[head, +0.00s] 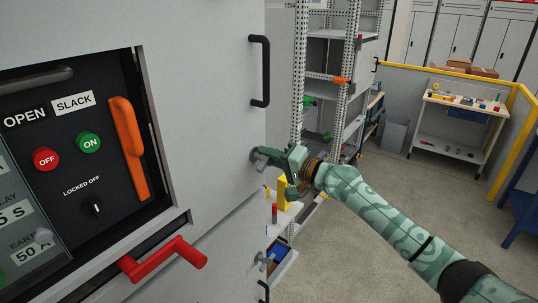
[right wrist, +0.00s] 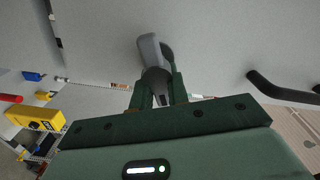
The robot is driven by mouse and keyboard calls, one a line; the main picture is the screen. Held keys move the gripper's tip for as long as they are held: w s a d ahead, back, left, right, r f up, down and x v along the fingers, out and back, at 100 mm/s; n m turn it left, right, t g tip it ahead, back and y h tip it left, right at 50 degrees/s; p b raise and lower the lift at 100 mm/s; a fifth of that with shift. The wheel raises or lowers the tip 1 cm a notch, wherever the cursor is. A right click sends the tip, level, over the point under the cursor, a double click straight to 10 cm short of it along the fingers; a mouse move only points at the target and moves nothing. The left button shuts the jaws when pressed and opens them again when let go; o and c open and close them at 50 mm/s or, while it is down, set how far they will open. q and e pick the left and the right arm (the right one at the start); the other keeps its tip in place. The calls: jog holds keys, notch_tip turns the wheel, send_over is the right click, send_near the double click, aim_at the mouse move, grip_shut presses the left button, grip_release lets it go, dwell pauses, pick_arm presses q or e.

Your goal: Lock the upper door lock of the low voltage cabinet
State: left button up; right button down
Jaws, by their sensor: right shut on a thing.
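The low voltage cabinet door (head: 215,110) is a light grey panel filling the left half of the head view. The upper door lock (head: 260,160) is a small grey handle near the door's right edge, below a black pull handle (head: 260,70). My right gripper (head: 273,157) is shut on this lock handle. In the right wrist view the grey lock handle (right wrist: 150,52) stands out from the panel between the fingers (right wrist: 157,88), which cover its lower part. A second grey lock (head: 264,259) sits lower on the cabinet. My left gripper is not in view.
A metal shelf rack (head: 330,85) stands behind the door edge. Open floor lies right, before a workbench (head: 462,100) and yellow rail.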

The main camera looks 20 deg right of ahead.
jog(key=shift+d+f+m+p, duration=0.15)
jog(key=shift+m+p, duration=0.25)
jog(key=shift+m, duration=1.9)
jog(key=c, duration=1.4)
grip_release()
jog(key=shift+f, duration=0.1)
jog(key=shift+o, duration=0.2)
jog(key=b+v, duration=0.5)
jog(key=v, duration=1.1)
jog(key=shift+b, duration=0.35)
jog(key=shift+s+d, duration=0.1)
